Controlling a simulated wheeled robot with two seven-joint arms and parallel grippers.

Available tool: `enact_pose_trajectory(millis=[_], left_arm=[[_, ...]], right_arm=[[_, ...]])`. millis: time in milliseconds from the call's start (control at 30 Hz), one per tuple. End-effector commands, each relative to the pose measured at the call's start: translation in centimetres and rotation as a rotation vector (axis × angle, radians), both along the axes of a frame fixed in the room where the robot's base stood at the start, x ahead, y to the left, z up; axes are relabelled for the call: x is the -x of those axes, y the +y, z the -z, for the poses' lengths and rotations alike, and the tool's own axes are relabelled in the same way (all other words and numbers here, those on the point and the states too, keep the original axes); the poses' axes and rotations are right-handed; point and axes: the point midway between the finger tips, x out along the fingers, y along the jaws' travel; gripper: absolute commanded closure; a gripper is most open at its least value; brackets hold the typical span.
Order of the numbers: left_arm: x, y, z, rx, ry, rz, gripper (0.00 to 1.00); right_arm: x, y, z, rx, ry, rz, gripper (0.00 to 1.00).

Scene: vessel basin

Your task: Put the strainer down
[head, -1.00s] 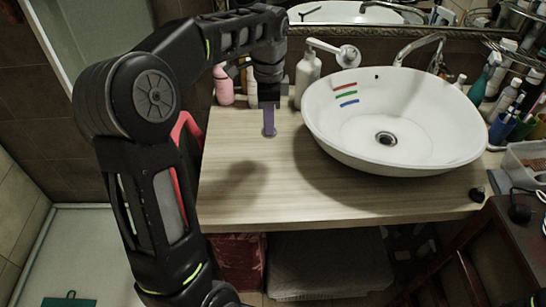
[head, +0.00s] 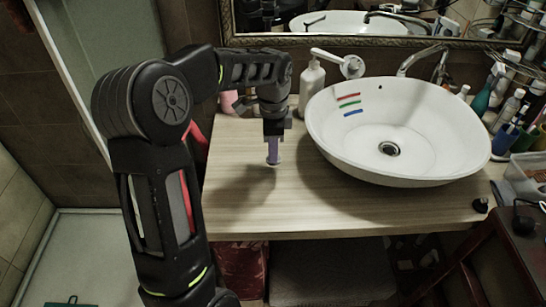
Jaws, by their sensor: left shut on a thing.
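My left gripper (head: 273,136) points down over the wooden counter, left of the basin. It is shut on the strainer (head: 272,152), a purple upright piece with a small pale round end at the bottom. The top of the strainer is hidden between the fingers. Its lower end is close to the counter, but I cannot tell whether it touches. My right gripper is not in view.
The white basin (head: 335,140) with three coloured stripes inside stands right of the gripper. A soap bottle (head: 311,85) and a pink bottle (head: 228,101) stand behind. The front left of the wooden counter (head: 235,215) is clear.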

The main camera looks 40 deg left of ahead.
Motion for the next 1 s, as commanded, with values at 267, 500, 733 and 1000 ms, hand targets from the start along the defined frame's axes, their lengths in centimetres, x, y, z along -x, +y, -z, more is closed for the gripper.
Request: enact_pose_trajectory(millis=[267,500,733,1000], left_arm=[[0.1,0.0,3.2,0.001,0.003,0.0,1.0],[0.0,0.0,3.2,0.001,0.002,0.0,1.0],[0.0,0.0,3.5,0.001,0.002,0.0,0.73],[0.1,0.0,3.5,0.0,0.002,0.0,0.59]], right_arm=[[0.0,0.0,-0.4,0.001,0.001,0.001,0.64],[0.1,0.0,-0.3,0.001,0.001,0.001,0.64],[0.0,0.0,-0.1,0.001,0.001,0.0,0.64],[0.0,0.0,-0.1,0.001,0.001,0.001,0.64]])
